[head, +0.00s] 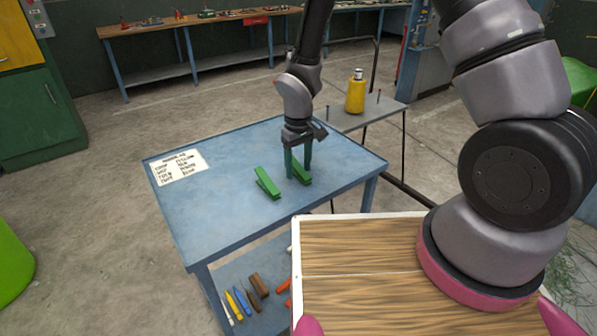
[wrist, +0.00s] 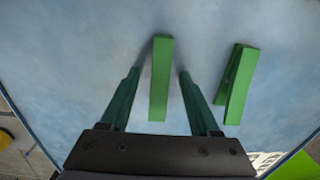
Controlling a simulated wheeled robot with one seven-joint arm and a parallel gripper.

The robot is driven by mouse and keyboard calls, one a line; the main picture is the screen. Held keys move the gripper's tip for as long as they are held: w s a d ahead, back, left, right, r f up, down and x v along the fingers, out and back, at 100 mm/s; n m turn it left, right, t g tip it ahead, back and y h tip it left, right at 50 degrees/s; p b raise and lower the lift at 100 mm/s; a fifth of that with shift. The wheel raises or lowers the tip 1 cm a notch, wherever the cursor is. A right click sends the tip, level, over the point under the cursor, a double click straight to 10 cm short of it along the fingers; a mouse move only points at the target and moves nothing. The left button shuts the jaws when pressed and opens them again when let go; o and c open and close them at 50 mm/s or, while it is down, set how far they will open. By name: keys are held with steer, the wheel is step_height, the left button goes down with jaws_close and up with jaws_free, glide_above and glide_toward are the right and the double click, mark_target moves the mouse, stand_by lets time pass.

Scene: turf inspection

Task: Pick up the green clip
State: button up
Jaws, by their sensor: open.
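Two green clips lie on the blue table (head: 215,218). One green clip (head: 267,184) lies in the open to the left of my gripper in the head view; it is the right-hand clip (wrist: 235,83) in the wrist view, with its two legs spread. The other green clip (head: 304,177) is partly hidden behind my gripper (head: 299,177). In the wrist view this clip (wrist: 160,80) lies between the two dark green fingers of my gripper (wrist: 158,75), which are open with a gap on each side. I cannot tell how far the fingertips are above the table.
A printed paper sheet (head: 180,167) lies at the table's left. Several coloured tools and blocks (head: 245,298) lie on the lower shelf. A yellow bottle (head: 355,95) stands on a grey side table (head: 385,110).

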jaws_close()
